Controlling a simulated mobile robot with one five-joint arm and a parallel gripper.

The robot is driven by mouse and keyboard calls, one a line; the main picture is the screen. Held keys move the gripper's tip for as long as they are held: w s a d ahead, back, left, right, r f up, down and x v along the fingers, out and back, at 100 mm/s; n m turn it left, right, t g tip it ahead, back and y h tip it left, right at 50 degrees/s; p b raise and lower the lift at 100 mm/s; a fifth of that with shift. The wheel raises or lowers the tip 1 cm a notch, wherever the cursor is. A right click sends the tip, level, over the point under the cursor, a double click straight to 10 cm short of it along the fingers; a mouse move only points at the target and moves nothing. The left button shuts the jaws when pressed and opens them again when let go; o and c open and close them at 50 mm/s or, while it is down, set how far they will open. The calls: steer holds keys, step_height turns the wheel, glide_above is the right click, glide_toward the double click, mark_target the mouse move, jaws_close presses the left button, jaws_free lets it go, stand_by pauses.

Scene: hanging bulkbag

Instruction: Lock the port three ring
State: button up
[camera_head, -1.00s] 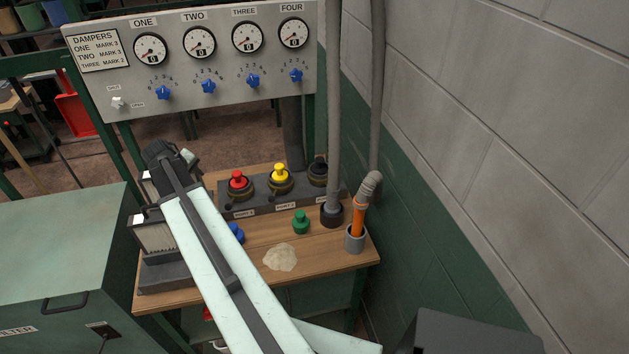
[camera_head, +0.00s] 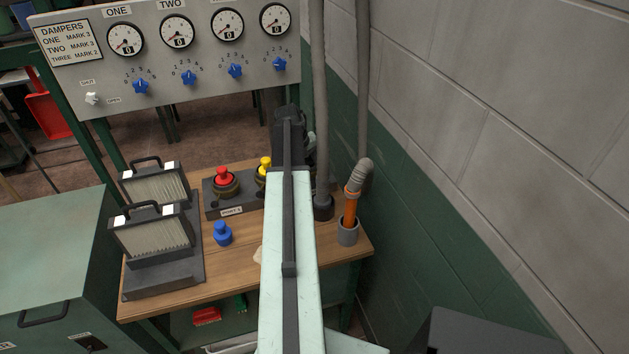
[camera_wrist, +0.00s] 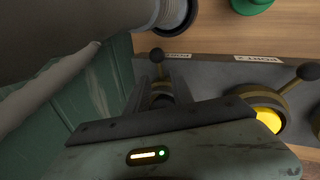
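The port three ring (camera_wrist: 160,92) is a dark, brass-toned ring at the end of the grey port block, partly hidden by my gripper in the wrist view. Its lever ends in a dark round knob (camera_wrist: 157,55) that points toward the port label. My gripper (camera_wrist: 160,88) is close above the ring, with a dark finger on either side; it looks open, and I cannot tell whether it touches. In the head view my gripper (camera_head: 292,135) hides port three.
The port block (camera_head: 233,208) also holds a red plug (camera_head: 224,177) and a yellow plug (camera_head: 265,166). A grey vertical hose (camera_head: 320,100) and an orange-ended hose (camera_head: 350,208) stand close on the right. A blue plug (camera_head: 223,234) and filters (camera_head: 152,232) are left.

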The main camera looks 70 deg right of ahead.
steer(key=b+x, duration=0.3)
steer(key=x, duration=0.1)
steer(key=shift+f, duration=0.3)
steer(key=shift+r, duration=0.1)
jaws_close()
stand_by(1.0)
